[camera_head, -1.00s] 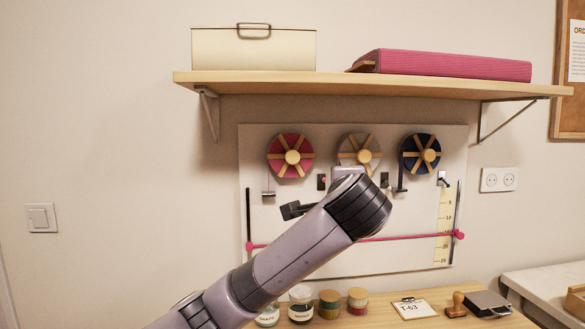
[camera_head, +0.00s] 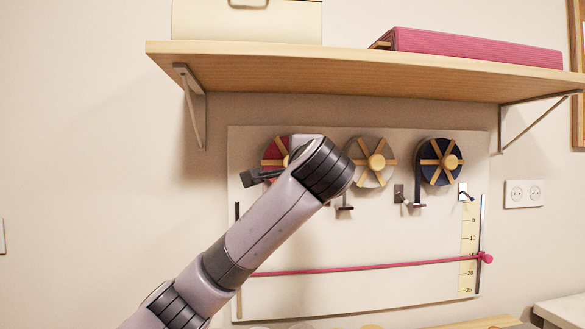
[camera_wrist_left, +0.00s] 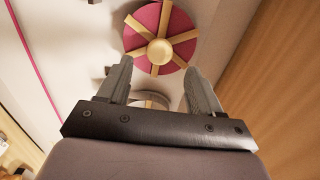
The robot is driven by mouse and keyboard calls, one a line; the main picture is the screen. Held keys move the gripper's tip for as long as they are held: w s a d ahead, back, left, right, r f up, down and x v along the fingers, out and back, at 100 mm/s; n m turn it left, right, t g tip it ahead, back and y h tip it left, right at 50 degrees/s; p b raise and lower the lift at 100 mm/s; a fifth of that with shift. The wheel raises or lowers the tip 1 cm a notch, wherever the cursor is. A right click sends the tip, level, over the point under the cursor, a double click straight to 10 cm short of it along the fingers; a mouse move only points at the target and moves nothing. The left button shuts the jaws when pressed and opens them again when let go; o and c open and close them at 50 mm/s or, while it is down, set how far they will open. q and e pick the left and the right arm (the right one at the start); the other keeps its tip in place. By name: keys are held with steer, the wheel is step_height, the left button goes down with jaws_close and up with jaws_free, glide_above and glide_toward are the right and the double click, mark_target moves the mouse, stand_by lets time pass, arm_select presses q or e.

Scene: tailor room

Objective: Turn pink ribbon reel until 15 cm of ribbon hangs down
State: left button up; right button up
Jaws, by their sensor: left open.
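The pink ribbon reel (camera_head: 272,151), with wooden spokes, is on the wall board at the left of a row of reels. My left arm hides its right and lower parts in the head view. My left gripper (camera_head: 250,178) is at the reel's lower left in that view. In the left wrist view the gripper (camera_wrist_left: 160,80) is open, with the reel (camera_wrist_left: 146,18) and its round wooden hub (camera_wrist_left: 160,51) just beyond and between the fingertips. Nothing is held. Any ribbon hanging below this reel is hidden. My right gripper is not in view.
A grey reel (camera_head: 377,162) and a dark blue reel (camera_head: 451,161) sit to the right. A pink line (camera_head: 370,268) crosses the board to a yellow scale (camera_head: 468,240), near 15. A wooden shelf (camera_head: 350,75) juts out above, carrying a box (camera_head: 215,20) and pink fabric (camera_head: 470,48).

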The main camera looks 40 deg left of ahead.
arm_select(q)
steer(key=p+x, duration=0.1)
steer(key=x, duration=0.5)
steer(key=c, duration=1)
